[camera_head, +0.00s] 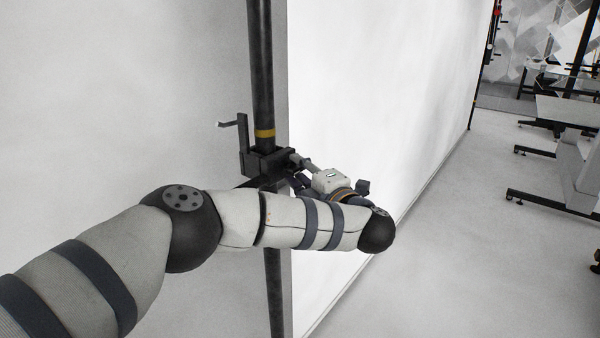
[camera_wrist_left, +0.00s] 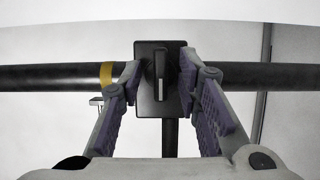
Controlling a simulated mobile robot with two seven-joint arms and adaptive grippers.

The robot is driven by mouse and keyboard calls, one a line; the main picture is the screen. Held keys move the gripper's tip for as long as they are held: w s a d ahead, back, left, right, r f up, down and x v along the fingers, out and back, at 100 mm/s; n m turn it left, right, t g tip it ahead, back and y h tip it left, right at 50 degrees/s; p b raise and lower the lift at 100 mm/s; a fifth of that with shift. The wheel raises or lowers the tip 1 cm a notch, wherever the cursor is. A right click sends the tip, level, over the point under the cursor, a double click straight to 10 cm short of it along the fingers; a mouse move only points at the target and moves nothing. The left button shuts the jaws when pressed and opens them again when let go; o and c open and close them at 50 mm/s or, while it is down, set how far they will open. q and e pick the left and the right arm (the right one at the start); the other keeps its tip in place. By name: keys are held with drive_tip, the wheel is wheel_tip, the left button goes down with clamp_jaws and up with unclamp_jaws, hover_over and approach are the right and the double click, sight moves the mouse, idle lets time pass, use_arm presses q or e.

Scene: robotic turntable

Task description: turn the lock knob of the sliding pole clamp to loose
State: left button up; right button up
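The sliding pole clamp (camera_head: 262,163) is a black block on a dark upright pole (camera_head: 262,60), just below a yellow band (camera_head: 264,133). In the left wrist view the clamp (camera_wrist_left: 148,104) shows as a dark plate, with the pole running sideways behind it. The lock knob (camera_wrist_left: 159,68) is a narrow bar at the plate's middle, lying along the picture's vertical. My left gripper (camera_wrist_left: 160,72) is open, with one finger on each side of the knob. I cannot tell whether the fingers touch it. In the head view the gripper (camera_head: 297,168) is at the clamp's right side, partly hidden by my arm.
A bent lever (camera_head: 236,125) sticks out left of the clamp. A large white panel (camera_head: 375,80) stands behind the pole. Grey floor (camera_head: 450,250) is clear at right, with table frames (camera_head: 560,190) farther off.

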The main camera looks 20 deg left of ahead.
use_arm(q)
clamp_jaws()
